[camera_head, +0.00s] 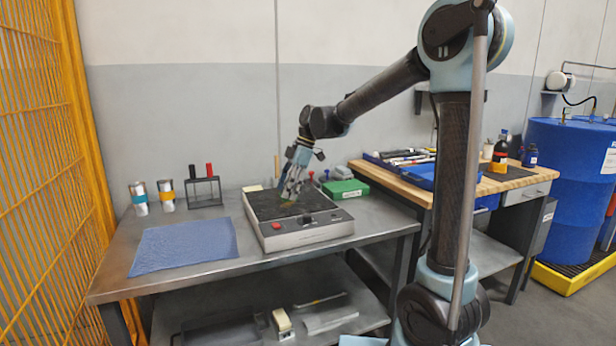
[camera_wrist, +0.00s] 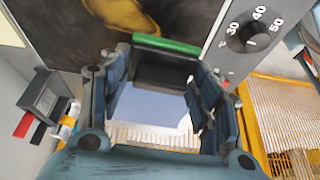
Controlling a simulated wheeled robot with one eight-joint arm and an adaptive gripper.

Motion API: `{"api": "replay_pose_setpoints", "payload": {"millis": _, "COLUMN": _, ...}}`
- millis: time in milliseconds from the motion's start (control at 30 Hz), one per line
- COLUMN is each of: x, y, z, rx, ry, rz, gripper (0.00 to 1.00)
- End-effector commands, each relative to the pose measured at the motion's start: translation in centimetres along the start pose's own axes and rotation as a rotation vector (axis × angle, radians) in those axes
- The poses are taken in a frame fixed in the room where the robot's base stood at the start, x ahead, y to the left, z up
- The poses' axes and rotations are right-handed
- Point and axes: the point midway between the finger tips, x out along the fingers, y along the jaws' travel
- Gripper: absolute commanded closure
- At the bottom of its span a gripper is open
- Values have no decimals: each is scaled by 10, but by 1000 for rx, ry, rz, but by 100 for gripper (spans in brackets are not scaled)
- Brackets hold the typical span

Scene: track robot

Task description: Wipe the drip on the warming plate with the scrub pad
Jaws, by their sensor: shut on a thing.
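The warming plate (camera_head: 262,207) is a pale box with a dark top, a red button and a knob on its front. My gripper (camera_head: 290,195) points down over the middle of its top. In the wrist view my gripper is shut on the scrub pad (camera_wrist: 166,44), which shows a green edge and a dark body between the fingers. The drip (camera_wrist: 180,18) is a yellow-brown smear on the dark top, just beyond the pad. A small yellow-green patch shows under the fingertips in the head view. I cannot tell if the pad touches the plate.
A blue mat (camera_head: 185,247) lies left of the plate on the metal bench (camera_head: 130,287). Two metal cans (camera_head: 139,198) and a rack (camera_head: 204,192) stand behind it. A green box (camera_head: 346,190) sits behind right. A yellow mesh fence (camera_head: 40,150) rises at the left.

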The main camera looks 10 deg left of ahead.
Motion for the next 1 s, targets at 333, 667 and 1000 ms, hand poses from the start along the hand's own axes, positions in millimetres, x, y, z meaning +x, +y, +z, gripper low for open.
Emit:
{"api": "replay_pose_setpoints", "payload": {"millis": 333, "x": 0, "y": 0, "z": 0, "rx": -1, "ry": 0, "rz": 0, "gripper": 61}}
{"api": "replay_pose_setpoints", "payload": {"millis": 667, "x": -32, "y": 1, "z": -7, "rx": 7, "ry": 1, "rz": 2, "gripper": 61}}
{"api": "replay_pose_setpoints", "payload": {"millis": 1000, "x": -24, "y": 2, "z": -2, "rx": 7, "ry": 1, "rz": 2, "gripper": 61}}
